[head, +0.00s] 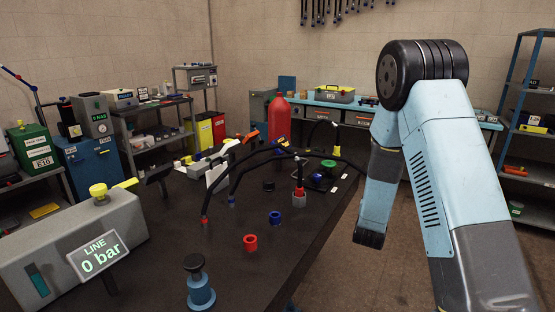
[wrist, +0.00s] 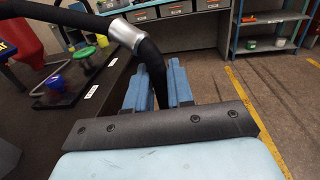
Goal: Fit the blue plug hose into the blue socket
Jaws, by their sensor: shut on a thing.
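In the wrist view, my gripper (wrist: 159,90) is shut on a black hose (wrist: 148,54). The hose has a silver collar (wrist: 125,34) above the jaws; its lower end is hidden, so I cannot tell the plug's colour there. In the head view my arm hides the gripper. A blue ring-shaped socket (head: 275,217) stands on the dark table, apart from the hoses. A blue-tipped hose end (head: 232,202) hangs down near the table's middle. A second blue piece (head: 316,178) lies on a dark tray; it also shows in the wrist view (wrist: 55,82).
A red ring (head: 250,242), a red-tipped hose end (head: 205,220) and a red and grey fitting (head: 298,194) stand on the table. A green piece (head: 328,164) is on the tray. A blue post (head: 200,289) and the line gauge (head: 99,256) are in front.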

